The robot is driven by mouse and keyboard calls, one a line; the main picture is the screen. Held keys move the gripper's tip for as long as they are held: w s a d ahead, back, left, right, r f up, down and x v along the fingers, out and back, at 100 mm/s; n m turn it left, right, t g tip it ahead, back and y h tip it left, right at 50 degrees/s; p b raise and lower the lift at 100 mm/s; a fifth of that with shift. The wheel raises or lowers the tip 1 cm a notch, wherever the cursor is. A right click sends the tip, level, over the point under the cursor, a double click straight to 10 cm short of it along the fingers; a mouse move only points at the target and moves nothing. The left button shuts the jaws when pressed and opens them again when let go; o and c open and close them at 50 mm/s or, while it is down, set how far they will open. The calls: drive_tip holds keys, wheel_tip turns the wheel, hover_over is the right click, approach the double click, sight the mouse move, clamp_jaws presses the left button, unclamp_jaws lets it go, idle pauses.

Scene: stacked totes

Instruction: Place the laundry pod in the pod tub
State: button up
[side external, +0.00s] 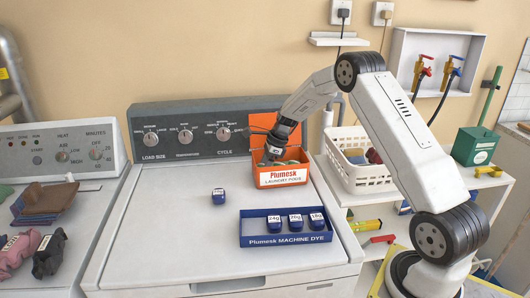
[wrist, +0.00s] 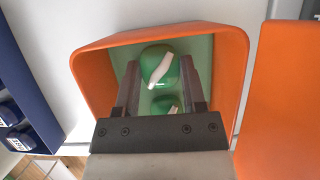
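The pod tub (side external: 283,177) is an orange box labelled Plumesk Laundry Pods, with its lid (side external: 267,137) standing open. It stands on the right part of the white machine top. In the wrist view the tub's orange rim (wrist: 88,75) surrounds my fingers. My gripper (side external: 270,158) points down into the tub. Its fingers (wrist: 160,62) are apart, with a green laundry pod (wrist: 159,68) with a white stripe between or just below the tips. Narrow gaps seem to show beside it. A second green pod (wrist: 165,105) is partly hidden by the gripper.
A blue Machine Dye tray (side external: 285,239) with several dark blue blocks lies in front of the tub. A loose blue block (side external: 218,196) sits left of it. A white basket (side external: 362,188) stands at right. The machine top is clear at left.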

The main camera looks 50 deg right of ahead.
drive_tip(key=o, duration=0.3)
drive_tip(key=shift+o, duration=0.2)
drive_tip(key=shift+r, duration=0.15)
drive_tip(key=v, duration=1.2)
drive_tip(key=shift+w+a, duration=0.1)
